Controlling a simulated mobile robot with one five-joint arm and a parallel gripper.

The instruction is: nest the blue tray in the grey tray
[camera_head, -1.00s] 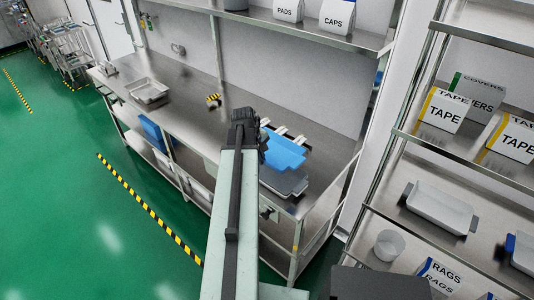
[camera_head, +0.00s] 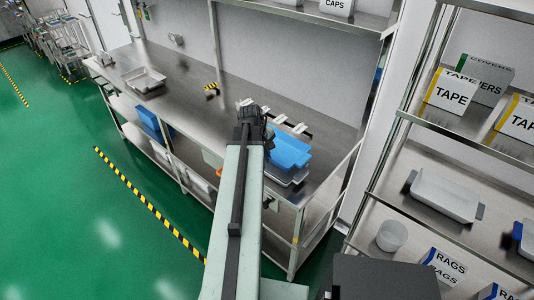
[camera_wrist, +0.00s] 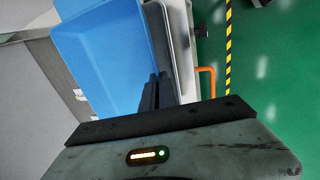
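The blue tray (camera_head: 291,150) is over the worktop's right part, right of my gripper (camera_head: 266,135). The grey tray (camera_head: 286,176) lies just below it, with only its front and right edge showing. In the wrist view the blue tray (camera_wrist: 105,50) fills the left and middle, and the grey tray (camera_wrist: 183,45) shows along its right side. My gripper's dark fingers (camera_wrist: 157,92) are at the blue tray's near right wall, one on each side, and look shut on it. I cannot tell whether the blue tray touches the grey tray's floor.
The steel worktop (camera_head: 185,98) holds another metal tray (camera_head: 145,80) at the far left and a small yellow-black object (camera_head: 212,88). White pieces (camera_head: 280,118) stand behind the blue tray. A shelf rack (camera_head: 410,210) with boxes stands at right. Green floor lies open at left.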

